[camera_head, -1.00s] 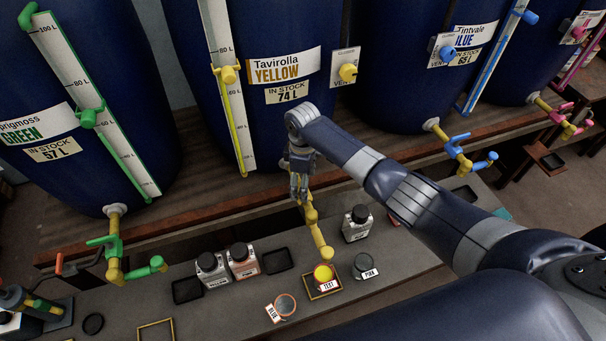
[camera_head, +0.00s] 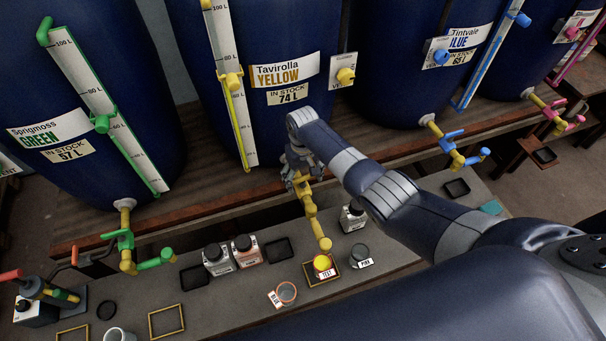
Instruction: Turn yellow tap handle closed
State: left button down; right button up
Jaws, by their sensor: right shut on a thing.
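The yellow tap (camera_head: 311,213) comes out from under the yellow vat (camera_head: 285,125), and its spout points down toward the bench. My right gripper (camera_head: 303,182) is at the top of this tap, shut on its handle. The gripper and wrist hide most of the handle, so its exact angle cannot be told. A cup of yellow liquid (camera_head: 322,262) with a "TEST" label stands below the spout, in a yellow-edged frame on the bench. I see no stream from the spout. My left gripper is not in view.
Bottles (camera_head: 246,251) and a clear cup (camera_head: 286,292) stand on the grey bench (camera_head: 225,300) near the tap. The green tap (camera_head: 126,243) and blue tap (camera_head: 462,154) lie to either side.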

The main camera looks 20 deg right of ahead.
aim_at(303, 177)
jog(key=shift+m, duration=0.6)
jog(key=o, duration=1.1)
jog(key=shift+c, duration=0.2)
jog(key=shift+r, duration=0.1)
jog(key=shift+r, duration=0.25)
notch_tip(303, 177, up, 11)
jog(key=shift+r, duration=0.15)
